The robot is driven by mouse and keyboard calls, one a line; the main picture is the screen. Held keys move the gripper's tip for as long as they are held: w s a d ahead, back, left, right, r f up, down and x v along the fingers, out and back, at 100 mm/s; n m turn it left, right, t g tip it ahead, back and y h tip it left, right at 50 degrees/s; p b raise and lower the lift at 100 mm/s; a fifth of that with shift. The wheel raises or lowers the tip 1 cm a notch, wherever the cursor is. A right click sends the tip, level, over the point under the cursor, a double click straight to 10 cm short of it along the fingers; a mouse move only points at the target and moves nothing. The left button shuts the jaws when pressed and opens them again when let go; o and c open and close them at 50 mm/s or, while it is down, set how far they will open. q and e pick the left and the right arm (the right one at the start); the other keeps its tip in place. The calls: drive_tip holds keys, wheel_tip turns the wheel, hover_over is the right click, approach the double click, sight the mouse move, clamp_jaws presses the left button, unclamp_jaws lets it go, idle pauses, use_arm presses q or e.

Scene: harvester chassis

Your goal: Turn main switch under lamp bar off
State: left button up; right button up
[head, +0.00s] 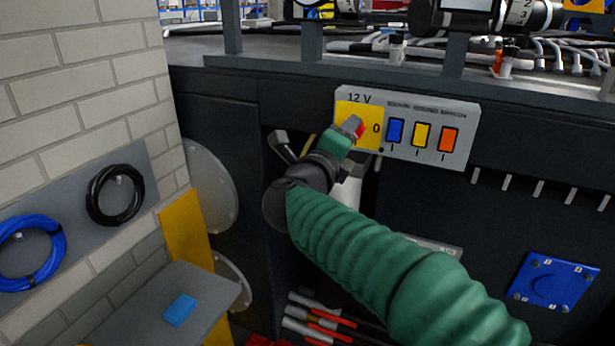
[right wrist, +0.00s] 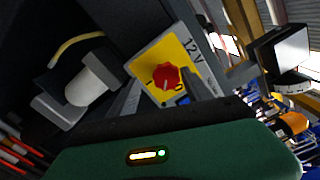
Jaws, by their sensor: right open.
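The main switch is a red rotary knob (head: 360,129) on a yellow plate (head: 347,108) marked "12 V" and "0", at the left end of a grey panel (head: 430,100). In the right wrist view the knob (right wrist: 165,77) shows whole, with a small white mark on it. My right gripper (head: 352,124) is open, its fingertips close to the knob. In the wrist view its grey fingers lie on either side of the knob; I cannot tell whether they touch it. The gripper hides part of the plate in the head view. My left gripper is not in view.
Blue (head: 395,131), yellow (head: 421,134) and orange (head: 448,139) rectangles sit right of the knob. Cables and dark posts (head: 312,42) stand above. A brick wall (head: 75,75) with blue (head: 58,236) and black (head: 92,200) cable coils is at left. A blue plate (head: 552,283) is at lower right.

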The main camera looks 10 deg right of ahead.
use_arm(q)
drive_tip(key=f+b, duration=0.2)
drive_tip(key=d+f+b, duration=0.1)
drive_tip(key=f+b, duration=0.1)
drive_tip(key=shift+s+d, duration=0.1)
use_arm(e)
drive_tip(key=v, duration=1.5)
drive_tip(key=shift+f, duration=0.2)
drive_tip(key=shift+d, duration=0.1)
